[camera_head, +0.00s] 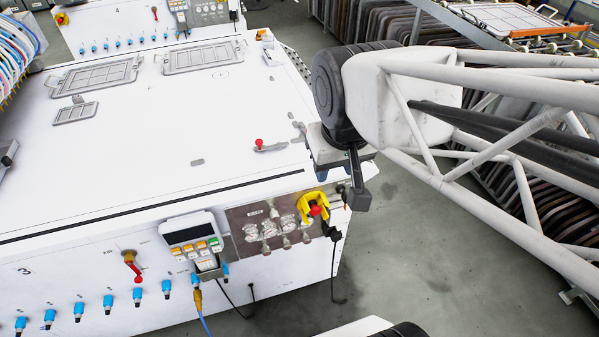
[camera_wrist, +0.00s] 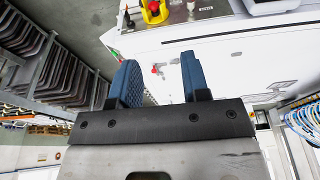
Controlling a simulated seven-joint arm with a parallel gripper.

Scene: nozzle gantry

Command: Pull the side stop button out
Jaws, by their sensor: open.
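The side stop button (camera_head: 316,210) is a red knob in a yellow housing (camera_head: 308,201) on the machine's side panel, near its right corner. In the wrist view the red button (camera_wrist: 154,7) and yellow housing (camera_wrist: 162,17) show at the top edge, partly cut off. My gripper (camera_head: 358,200) hangs just right of the button and slightly higher in the head view; the depth between them is hard to judge. In the wrist view its two blue-padded fingers (camera_wrist: 158,62) are spread apart, with nothing between them. The button's base is not clearly visible.
A control panel with keys (camera_head: 194,238) and several connectors (camera_head: 270,230) sit left of the button. A black cable (camera_head: 334,255) hangs below it. A smaller red knob (camera_head: 259,143) stands on the white machine top (camera_head: 150,150). Floor (camera_head: 420,250) right of the machine is clear.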

